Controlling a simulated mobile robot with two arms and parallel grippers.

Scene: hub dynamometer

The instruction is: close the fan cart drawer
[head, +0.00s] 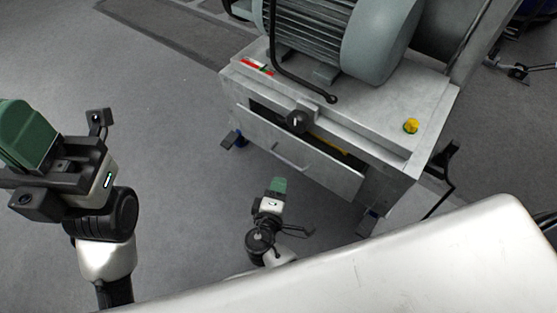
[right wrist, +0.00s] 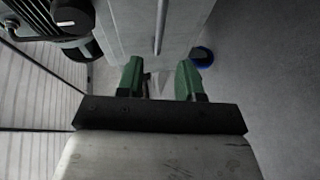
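The fan cart (head: 385,140) is a grey metal box with a drawer (head: 320,170) in its near face. The drawer stands partly open, with a dark gap above its front panel. A thin bar handle (head: 290,160) is on that panel; a grey panel with a bar (right wrist: 160,25) also shows in the right wrist view. My right gripper (head: 278,185) is in front of and below the drawer front, apparently apart from it. In the right wrist view its green fingers (right wrist: 160,80) are spread with nothing between them. My left gripper (head: 25,130) is at the far left, away from the cart.
A large grey motor (head: 375,40) sits on the cart top, with a yellow knob (head: 411,126) at the right. A black knob (head: 299,121) overhangs the drawer gap. Caster feet (head: 234,139) stick out below. The floor left of the cart is clear.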

